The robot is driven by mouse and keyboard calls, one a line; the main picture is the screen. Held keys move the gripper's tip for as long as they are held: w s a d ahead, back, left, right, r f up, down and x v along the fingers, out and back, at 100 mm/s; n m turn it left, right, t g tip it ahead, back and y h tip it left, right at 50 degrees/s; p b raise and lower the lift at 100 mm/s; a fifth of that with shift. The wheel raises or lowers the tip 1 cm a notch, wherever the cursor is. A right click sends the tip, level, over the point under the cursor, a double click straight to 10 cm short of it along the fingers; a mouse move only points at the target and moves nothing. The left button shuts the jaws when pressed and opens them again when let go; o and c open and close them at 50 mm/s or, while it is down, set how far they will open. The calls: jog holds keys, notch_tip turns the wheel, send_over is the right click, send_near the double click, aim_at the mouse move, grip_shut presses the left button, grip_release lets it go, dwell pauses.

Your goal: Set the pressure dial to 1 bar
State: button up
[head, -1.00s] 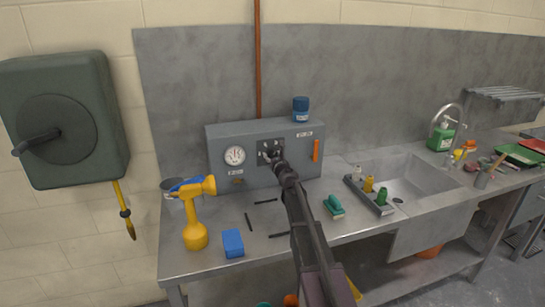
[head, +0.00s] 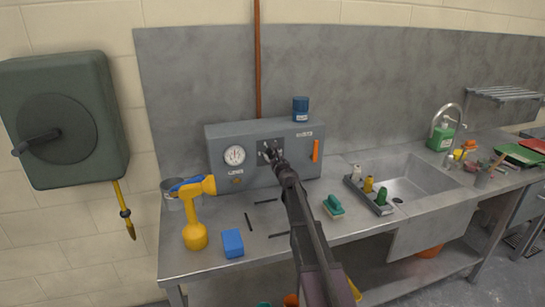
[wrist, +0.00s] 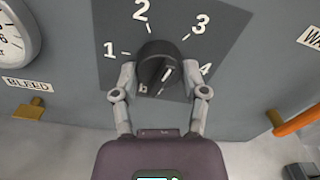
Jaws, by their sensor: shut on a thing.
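The pressure dial is a round black knob (wrist: 158,62) on a dark square plate (wrist: 225,35) with white numbers 1 to 4. A short white line shows on the knob's lower right part; I cannot tell which number it marks. My gripper (wrist: 159,74) is shut on the knob, one finger on its left side and one on its right. In the head view my gripper (head: 274,157) reaches the front of the grey panel box (head: 270,130) and hides most of the knob.
A white round gauge (head: 234,155) sits left of the dial. An orange handle (head: 316,150) is to its right. A blue jar (head: 300,109) stands on the box.

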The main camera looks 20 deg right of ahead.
jog(key=n, duration=0.5)
jog(key=shift+w+n, duration=0.1)
jog(key=shift+n, duration=0.2)
jog(key=n, duration=0.5)
jog(key=shift+r, duration=0.1)
jog(key=n, duration=0.5)
jog(key=shift+n, duration=0.4)
jog(key=shift+r+n, duration=0.1)
jog(key=shift+n, duration=2.1)
jog(key=o, duration=1.2)
jog(key=shift+c, duration=0.2)
jog(key=s, duration=1.2)
jog(key=shift+d, duration=0.2)
